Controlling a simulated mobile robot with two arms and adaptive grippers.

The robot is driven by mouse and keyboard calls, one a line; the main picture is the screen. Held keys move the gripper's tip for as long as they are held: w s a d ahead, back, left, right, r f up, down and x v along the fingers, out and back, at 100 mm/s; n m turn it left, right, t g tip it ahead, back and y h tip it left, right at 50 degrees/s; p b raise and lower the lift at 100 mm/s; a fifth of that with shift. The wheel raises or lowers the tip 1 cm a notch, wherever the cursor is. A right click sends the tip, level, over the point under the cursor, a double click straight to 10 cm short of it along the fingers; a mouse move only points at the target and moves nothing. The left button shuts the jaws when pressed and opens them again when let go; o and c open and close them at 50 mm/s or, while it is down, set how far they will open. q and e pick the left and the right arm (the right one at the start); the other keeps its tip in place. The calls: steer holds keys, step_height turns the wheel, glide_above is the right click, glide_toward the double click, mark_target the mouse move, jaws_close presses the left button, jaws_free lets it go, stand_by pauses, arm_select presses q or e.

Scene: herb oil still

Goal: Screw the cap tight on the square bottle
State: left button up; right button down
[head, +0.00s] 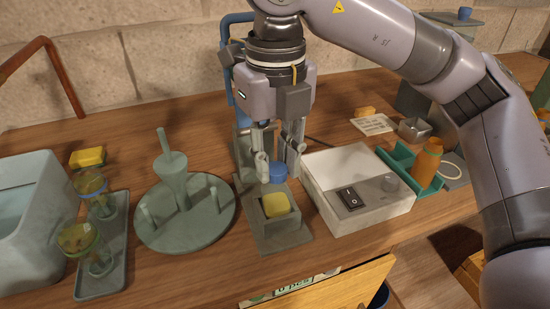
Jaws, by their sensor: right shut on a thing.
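My right gripper (278,160) points down with its fingers around a blue cap (279,173) and is shut on it. Just below the cap in the picture, a yellow squarish body (276,205), which looks like the square bottle, sits in a grey holder (284,238). The bottle's neck is hidden, and I cannot tell whether the cap is seated on it. My left gripper is not in view.
A white box with a black switch (350,198) stands close right of the holder. Left are a round grey rack (222,225) and a tray with two jars (122,240). An orange bottle (427,163) stands in a green tray at right. An open drawer (345,288) juts out in front.

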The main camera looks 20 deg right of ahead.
mark_target(276, 168)
steer(key=shift+f, duration=0.1)
steer(key=c, duration=1.3)
jaws_free()
steer(key=shift+s, duration=0.1)
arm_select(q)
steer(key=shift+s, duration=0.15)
arm_select(e)
steer(key=shift+r, duration=0.3)
steer(key=shift+r+p, duration=0.15)
steer(key=shift+p, duration=0.15)
steer(key=shift+r+p, duration=0.65)
steer(key=shift+r, duration=0.3)
steer(key=shift+r+p, duration=0.85)
steer(key=shift+r, duration=0.25)
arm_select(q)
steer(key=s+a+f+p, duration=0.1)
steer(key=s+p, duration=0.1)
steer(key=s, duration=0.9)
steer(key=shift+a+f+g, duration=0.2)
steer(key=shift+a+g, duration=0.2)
arm_select(e)
steer(key=shift+r, duration=1.1)
